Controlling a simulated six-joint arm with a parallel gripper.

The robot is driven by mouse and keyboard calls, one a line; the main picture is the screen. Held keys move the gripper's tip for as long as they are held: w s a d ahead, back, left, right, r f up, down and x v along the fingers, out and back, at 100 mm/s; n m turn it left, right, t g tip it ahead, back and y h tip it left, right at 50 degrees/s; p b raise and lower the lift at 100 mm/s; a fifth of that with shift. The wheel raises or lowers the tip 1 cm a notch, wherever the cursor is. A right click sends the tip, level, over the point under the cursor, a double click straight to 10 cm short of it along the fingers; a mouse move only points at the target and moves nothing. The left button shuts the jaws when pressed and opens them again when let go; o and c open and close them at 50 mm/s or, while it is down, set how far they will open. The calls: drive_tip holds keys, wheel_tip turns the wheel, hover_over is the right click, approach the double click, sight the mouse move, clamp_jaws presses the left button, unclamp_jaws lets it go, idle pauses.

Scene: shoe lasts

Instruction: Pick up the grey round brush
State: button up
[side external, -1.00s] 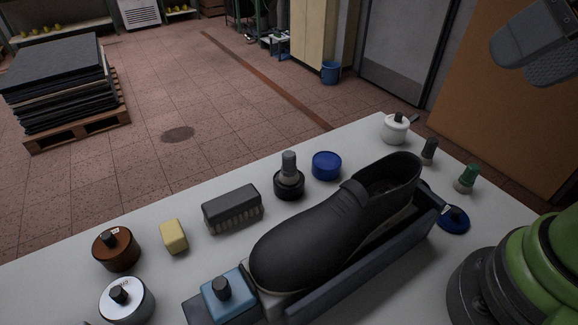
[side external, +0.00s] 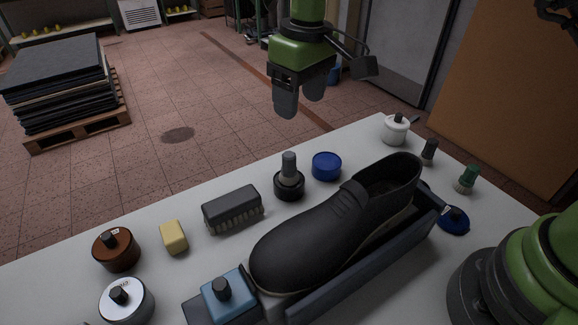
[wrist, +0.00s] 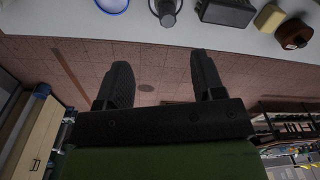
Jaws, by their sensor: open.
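A grey round brush (side external: 289,163) stands upright on a black round tin (side external: 289,187) near the table's far edge, beside a blue tin. In the wrist view the brush (wrist: 167,9) is at the top, cut by the frame edge. A smaller, darker grey brush-like piece (side external: 429,151) stands at the table's right; I cannot fully tell the two apart by name. My gripper (side external: 300,108) is open and empty, fingers down, above and apart from the brush. Its two fingers also show in the wrist view (wrist: 163,80).
A black shoe (side external: 335,225) lies in a dark holder right of the brush. A blue tin (side external: 326,166), a block brush (side external: 232,209), a yellow block (side external: 174,237) and a brown jar (side external: 116,250) stand nearby. A green-handled brush (side external: 467,178) and a white pot (side external: 396,129) are at the right.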

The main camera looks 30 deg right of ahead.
sight(289, 154)
drive_tip(key=shift+n+g, duration=0.3)
drive_tip(key=shift+n, duration=0.2)
drive_tip(key=f, duration=0.2)
drive_tip(key=a+f, duration=0.1)
drive_tip(key=f, duration=0.2)
drive_tip(key=w+f, duration=0.1)
drive_tip(key=f, duration=0.2)
drive_tip(key=shift+a+f, duration=0.1)
drive_tip(key=shift+a, duration=0.05)
drive_tip(key=f, duration=0.6)
drive_tip(key=shift+s+a, duration=0.15)
drive_tip(key=shift+s, duration=0.05)
drive_tip(key=shift+r, duration=0.1)
drive_tip(key=c, duration=1)
